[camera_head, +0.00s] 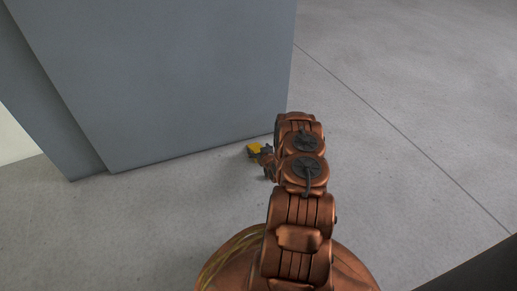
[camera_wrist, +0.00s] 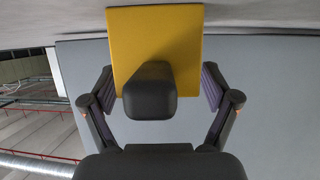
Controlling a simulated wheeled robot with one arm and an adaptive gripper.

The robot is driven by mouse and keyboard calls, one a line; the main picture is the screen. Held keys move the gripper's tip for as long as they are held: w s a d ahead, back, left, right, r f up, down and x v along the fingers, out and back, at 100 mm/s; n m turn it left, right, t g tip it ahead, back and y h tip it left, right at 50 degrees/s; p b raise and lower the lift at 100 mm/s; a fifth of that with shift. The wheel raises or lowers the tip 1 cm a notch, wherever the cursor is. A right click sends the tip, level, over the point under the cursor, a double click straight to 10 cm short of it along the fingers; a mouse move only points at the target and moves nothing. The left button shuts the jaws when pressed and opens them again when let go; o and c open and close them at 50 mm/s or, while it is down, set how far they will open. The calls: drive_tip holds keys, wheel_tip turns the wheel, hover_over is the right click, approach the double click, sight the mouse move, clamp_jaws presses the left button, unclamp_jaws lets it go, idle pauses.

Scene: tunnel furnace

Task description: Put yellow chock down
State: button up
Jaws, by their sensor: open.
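The yellow chock (camera_head: 254,149) shows small in the head view, low beside the bottom edge of a grey cabinet. In the wrist view the yellow chock (camera_wrist: 155,35) fills the top middle, with a dark rounded block covering its lower part. My gripper (camera_head: 264,157) is at the chock, partly hidden by my arm. In the wrist view my gripper (camera_wrist: 160,88) is open, one finger on each side of the chock. The right pad seems slightly apart from it; contact on the left is unclear. The chock's underside is hidden, so I cannot tell whether it touches the floor.
The large grey cabinet (camera_head: 180,75) stands upright behind and left of the chock. Clear concrete floor (camera_head: 420,90) lies to the right, crossed by a thin seam. The wrist view shows red rails and a silver pipe (camera_wrist: 35,165) far off at the left.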

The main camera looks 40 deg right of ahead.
drive_tip(key=shift+f, duration=0.2)
drive_tip(key=r+p+v, duration=0.1)
drive_tip(key=p+v, duration=0.4)
drive_tip(key=v, duration=0.7)
drive_tip(key=w+a+r+n+g+y, duration=0.1)
drive_tip(key=w+a+r+n+g, duration=0.2)
drive_tip(key=r, duration=0.5)
drive_tip(key=w+a+r+g+y, duration=0.25)
drive_tip(key=a+r, duration=0.25)
drive_tip(key=r, duration=0.3)
drive_tip(key=s+a+r+g, duration=0.2)
drive_tip(key=s+a+r, duration=0.2)
drive_tip(key=a+r, duration=0.25)
drive_tip(key=s+a+r+g, duration=0.3)
drive_tip(key=s+a+r, duration=0.1)
drive_tip(key=a+r, duration=0.25)
drive_tip(key=s+a+r+g, duration=0.1)
drive_tip(key=s+a+r, duration=0.3)
drive_tip(key=s+a, duration=0.2)
drive_tip(key=s+a+r+n+g+y, duration=0.1)
drive_tip(key=s+a+r, duration=0.4)
drive_tip(key=s, duration=0.5)
drive_tip(key=s+a+r+g+y, duration=0.1)
drive_tip(key=s+a+r+g, duration=0.1)
drive_tip(key=s+a+r, duration=0.2)
drive_tip(key=s+a, duration=0.3)
drive_tip(key=s, duration=0.1)
drive_tip(key=shift+s+a+r+n+g, duration=0.2)
drive_tip(key=shift+a+r+n+g, duration=0.1)
drive_tip(key=shift+n+g, duration=0.1)
